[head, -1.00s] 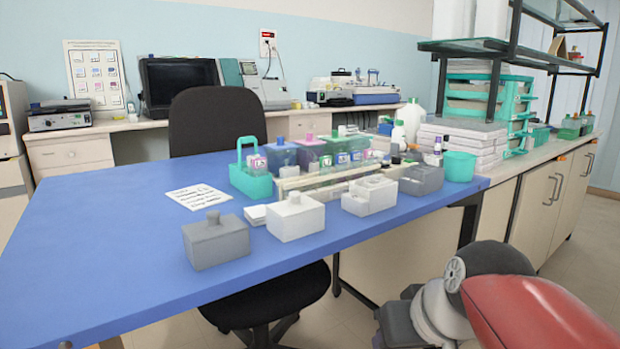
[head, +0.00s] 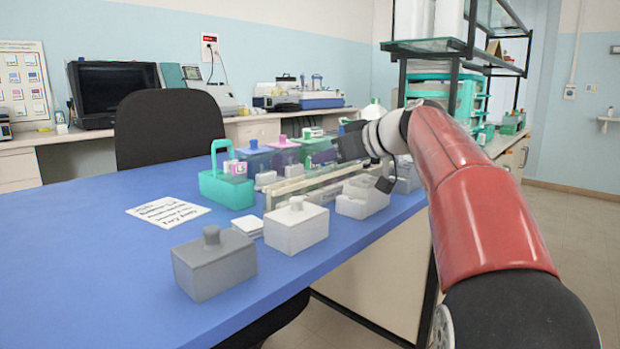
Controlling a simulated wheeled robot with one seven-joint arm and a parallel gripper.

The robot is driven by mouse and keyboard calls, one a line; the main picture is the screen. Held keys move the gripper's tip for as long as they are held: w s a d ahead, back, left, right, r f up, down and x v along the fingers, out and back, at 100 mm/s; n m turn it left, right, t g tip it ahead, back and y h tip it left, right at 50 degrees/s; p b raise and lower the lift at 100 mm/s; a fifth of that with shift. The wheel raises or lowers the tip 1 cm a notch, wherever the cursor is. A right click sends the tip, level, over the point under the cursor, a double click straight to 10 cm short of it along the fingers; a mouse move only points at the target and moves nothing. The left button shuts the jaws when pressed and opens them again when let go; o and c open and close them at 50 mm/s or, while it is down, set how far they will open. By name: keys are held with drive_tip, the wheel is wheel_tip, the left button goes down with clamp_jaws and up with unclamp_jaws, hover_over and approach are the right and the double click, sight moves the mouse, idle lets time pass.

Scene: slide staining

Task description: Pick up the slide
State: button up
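I cannot make out a single slide for certain; any slide is too small or hidden at this distance. My gripper (head: 372,170) is above the right end of the staining set-up, over the open white box (head: 360,203). Its dark body and one fingertip show, but I cannot tell whether it is open or holds anything. A long pale rack (head: 290,187) runs behind the boxes. A teal carrier with a handle (head: 226,190) stands to its left.
A grey lidded box (head: 214,270) and a white lidded box (head: 296,232) stand near the front edge of the blue table (head: 110,270). A small white stack (head: 247,226) and a printed sheet (head: 168,211) lie behind them. The table's left side is clear.

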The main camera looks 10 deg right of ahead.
sight(317, 177)
drive_tip(key=x, duration=0.4)
drive_tip(key=shift+f, duration=0.2)
drive_tip(key=c, duration=0.7)
